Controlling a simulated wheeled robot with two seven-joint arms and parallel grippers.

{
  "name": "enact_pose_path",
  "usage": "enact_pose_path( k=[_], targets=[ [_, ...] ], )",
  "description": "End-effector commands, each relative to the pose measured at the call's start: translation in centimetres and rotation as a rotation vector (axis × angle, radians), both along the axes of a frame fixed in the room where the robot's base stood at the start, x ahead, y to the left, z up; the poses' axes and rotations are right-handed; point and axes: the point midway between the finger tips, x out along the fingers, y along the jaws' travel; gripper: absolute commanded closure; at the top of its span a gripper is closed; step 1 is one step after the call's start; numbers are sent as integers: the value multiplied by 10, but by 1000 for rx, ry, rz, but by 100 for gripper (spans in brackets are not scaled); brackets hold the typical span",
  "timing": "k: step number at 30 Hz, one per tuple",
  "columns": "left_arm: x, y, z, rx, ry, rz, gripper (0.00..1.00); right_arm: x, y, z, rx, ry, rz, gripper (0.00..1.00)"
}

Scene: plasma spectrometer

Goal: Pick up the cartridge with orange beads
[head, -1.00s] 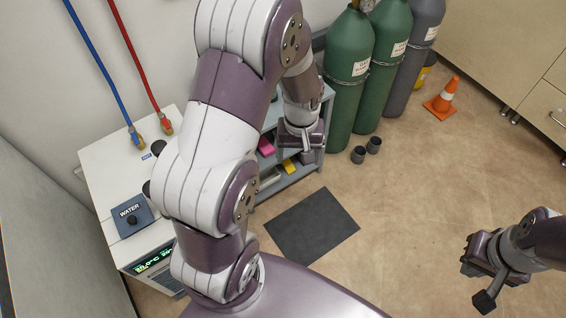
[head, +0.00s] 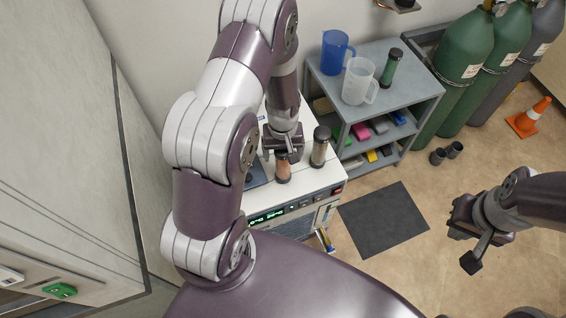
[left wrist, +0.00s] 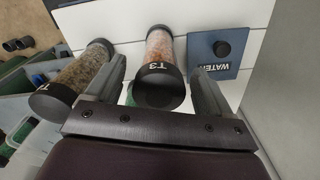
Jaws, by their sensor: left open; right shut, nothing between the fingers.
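The cartridge with orange beads (head: 284,170) stands on the white instrument, directly below my left gripper (head: 282,152). In the left wrist view its salmon-orange beads (left wrist: 160,47) and black cap marked T3 show between the two fingers (left wrist: 160,92). The fingers are open on either side of it, with a gap visible; I cannot tell whether either one touches. A second cartridge with tan-brown beads (head: 319,150) stands just to the right; it also shows in the left wrist view (left wrist: 88,67), outside the fingers. My right gripper (head: 456,217) is shut and empty, over the floor at the right.
The white instrument (head: 330,178) has a blue WATER panel (left wrist: 220,52). A grey cart (head: 405,95) beside it carries a blue jug (head: 335,52), a clear jug (head: 358,82) and a green cartridge (head: 390,68).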

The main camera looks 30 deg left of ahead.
Motion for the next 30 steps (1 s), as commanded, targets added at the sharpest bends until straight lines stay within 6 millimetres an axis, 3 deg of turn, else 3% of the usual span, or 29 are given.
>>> enact_pose_path(
  k=[3, 9, 15, 17, 26, 30],
  targets=[
    [0, 0, -11, 0, 0, 0, 18, 0, 0, -1, 0, 0, 0, 100],
    [0, 0, -12, 1, -1, 0, 18, 0, 0, 0, 0, 0, 0, 100],
    [0, 0, -12, 0, 0, -1, 83, 0, 0, -1, 0, 0, 0, 100],
    [0, 0, -12, 0, 0, -1, 100, 0, 0, -1, 0, 0, 0, 100],
    [0, 0, -8, 1, -1, -1, 100, 0, 0, 0, 0, 0, 0, 100],
    [1, 0, 20, 1, -5, -1, 100, 0, 0, 2, 0, 0, 0, 100]
  ],
)
